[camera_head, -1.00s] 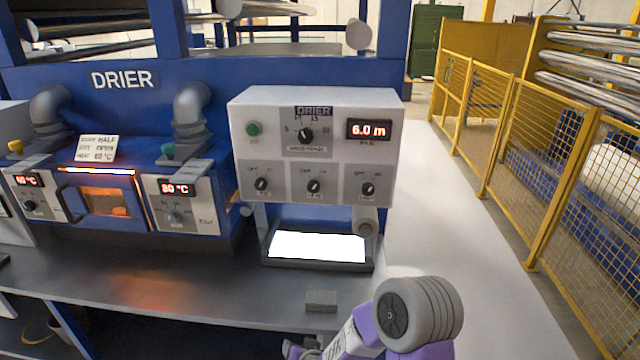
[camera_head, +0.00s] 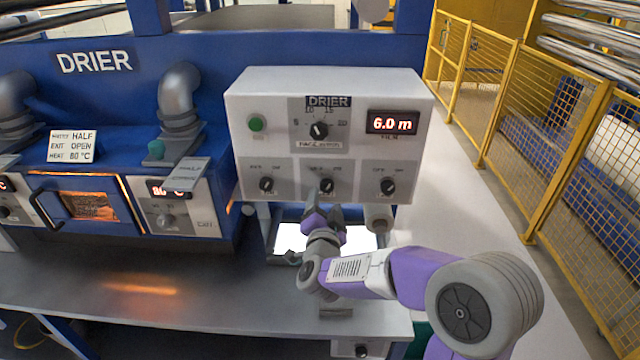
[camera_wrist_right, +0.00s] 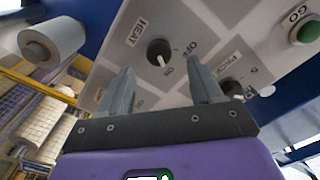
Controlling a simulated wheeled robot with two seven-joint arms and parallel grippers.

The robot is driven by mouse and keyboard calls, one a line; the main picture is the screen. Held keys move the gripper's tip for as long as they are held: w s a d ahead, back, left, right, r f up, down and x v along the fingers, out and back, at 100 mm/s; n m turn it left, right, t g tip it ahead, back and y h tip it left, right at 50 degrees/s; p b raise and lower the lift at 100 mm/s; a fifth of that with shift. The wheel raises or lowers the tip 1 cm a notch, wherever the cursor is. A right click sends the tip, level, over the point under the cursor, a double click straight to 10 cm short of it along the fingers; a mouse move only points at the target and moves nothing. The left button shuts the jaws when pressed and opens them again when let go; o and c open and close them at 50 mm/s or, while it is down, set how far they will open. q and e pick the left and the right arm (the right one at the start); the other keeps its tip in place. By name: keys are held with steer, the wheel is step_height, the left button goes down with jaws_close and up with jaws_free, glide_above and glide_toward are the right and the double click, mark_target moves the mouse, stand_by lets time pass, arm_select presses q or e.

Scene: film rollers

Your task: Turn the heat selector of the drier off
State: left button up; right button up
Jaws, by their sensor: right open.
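The drier's control box (camera_head: 240,120) faces me in the head view. The middle black knob of its lower row (camera_head: 326,185) is the heat selector; the wrist view shows it as the knob (camera_wrist_right: 158,52) beside the HEAT label. Its light mark appears to point towards ON rather than OFF. My right gripper (camera_head: 318,200) is just below and in front of this knob. In the wrist view the right gripper (camera_wrist_right: 160,78) is open, its fingers either side of the knob's line, apparently short of it. My left gripper is not in view.
Similar knobs flank it, left (camera_head: 266,185) and right (camera_head: 387,187). A larger dial (camera_head: 319,131) and a green button (camera_head: 256,123) are above. A film roll (camera_head: 378,216) hangs below the box. A yellow fence (camera_head: 500,110) stands right.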

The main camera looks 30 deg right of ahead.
mark_target(326, 189)
steer(key=x, duration=0.5)
steer(key=shift+w+d, duration=0.2)
steer(key=shift+d, duration=0.1)
steer(key=shift+c, duration=0.2)
steer(key=c, duration=1)
steer(key=n+p, duration=0.2)
steer(key=n, duration=0.4)
steer(key=shift+a+r+n+p, duration=0.1)
steer(key=shift+n+p, duration=0.2)
steer(key=n+p, duration=0.2)
steer(key=n, duration=0.3)
steer(key=shift+n, duration=0.3)
